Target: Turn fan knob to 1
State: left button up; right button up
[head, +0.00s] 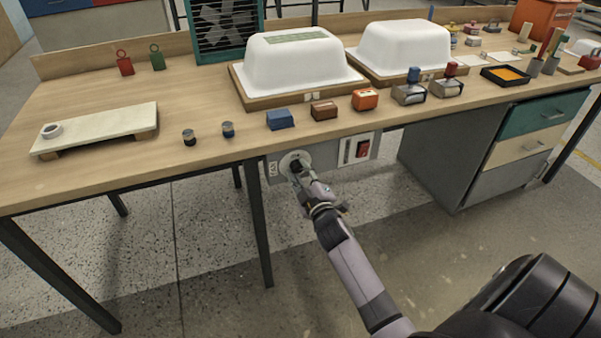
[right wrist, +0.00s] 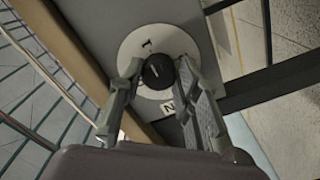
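The fan knob (right wrist: 158,71) is a small black knob on a pale round dial in the right wrist view. A dark mark like a 1 (right wrist: 147,44) is on the dial above it. A small light mark shows on the knob, but its exact pointing is unclear. My right gripper (right wrist: 160,66) has its fingertips apart, one on each side of the knob; firm contact cannot be made out. In the head view the gripper (head: 298,174) is at the dial (head: 291,158) and partly hides it. My left gripper is out of view.
A panel with a red switch (head: 363,149) is right of the dial, under the table edge (head: 225,148). A table leg (head: 259,225) stands left of the arm. White tub shells (head: 293,60) and small blocks are on the table. A drawer cabinet (head: 450,160) is to the right.

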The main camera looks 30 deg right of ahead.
jog(key=o, duration=0.4)
jog(key=shift+c, duration=0.2)
jog(key=shift+s, duration=0.15)
jog(key=v, duration=1.1)
jog(key=shift+s, duration=0.35)
jog(key=shift+a, duration=0.1)
